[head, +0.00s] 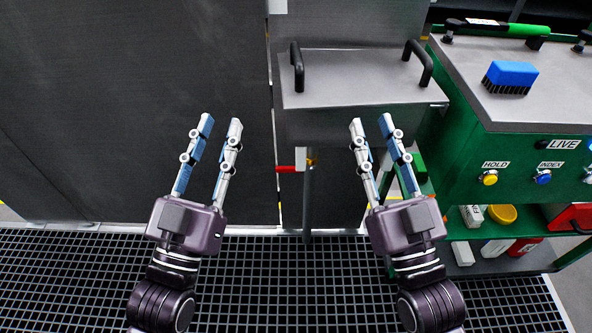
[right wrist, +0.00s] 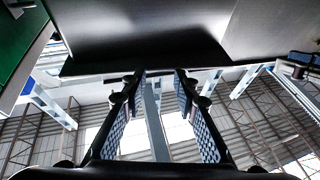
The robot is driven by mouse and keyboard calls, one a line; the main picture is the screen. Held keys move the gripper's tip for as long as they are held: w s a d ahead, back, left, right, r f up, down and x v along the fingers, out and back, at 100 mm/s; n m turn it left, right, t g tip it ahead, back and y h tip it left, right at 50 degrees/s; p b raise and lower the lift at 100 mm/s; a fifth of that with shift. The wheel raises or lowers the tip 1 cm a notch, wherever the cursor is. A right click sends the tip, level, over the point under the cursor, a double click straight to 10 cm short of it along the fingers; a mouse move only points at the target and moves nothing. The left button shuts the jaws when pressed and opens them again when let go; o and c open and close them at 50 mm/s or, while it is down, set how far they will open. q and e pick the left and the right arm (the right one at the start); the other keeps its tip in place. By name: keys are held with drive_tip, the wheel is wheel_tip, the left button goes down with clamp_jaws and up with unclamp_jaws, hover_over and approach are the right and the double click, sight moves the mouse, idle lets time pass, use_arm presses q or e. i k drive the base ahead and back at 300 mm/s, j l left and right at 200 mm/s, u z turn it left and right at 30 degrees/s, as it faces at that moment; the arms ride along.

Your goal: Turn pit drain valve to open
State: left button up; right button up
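A small valve with a red lever (head: 287,169) and a brass-coloured body (head: 311,160) sits below the grey metal box, beside a vertical pipe (head: 307,200). The red lever points left, roughly level, in the head view. My left gripper (head: 221,125) is open and empty, left of the lever and apart from it. My right gripper (head: 371,124) is open and empty, right of the valve and in front of the metal box. The right wrist view shows its two fingers (right wrist: 160,78) apart with nothing between them; the valve is not in that view.
The grey metal box (head: 360,80) has two black handles on top. A green cart (head: 470,160) stands right, with a blue brush (head: 511,77), labelled buttons and a shelf holding bottles. A dark panel (head: 130,110) fills the left. Black floor grating (head: 285,285) lies below.

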sight(279, 169)
drive_tip(key=i+j+z, duration=0.1)
drive_tip(key=j+z, duration=0.9)
drive_tip(key=k+j+z, duration=0.1)
drive_tip(key=j+z, duration=0.4)
drive_tip(key=k+j+z, duration=0.15)
drive_tip(key=j+z, duration=0.7)
drive_tip(key=j, duration=0.75)
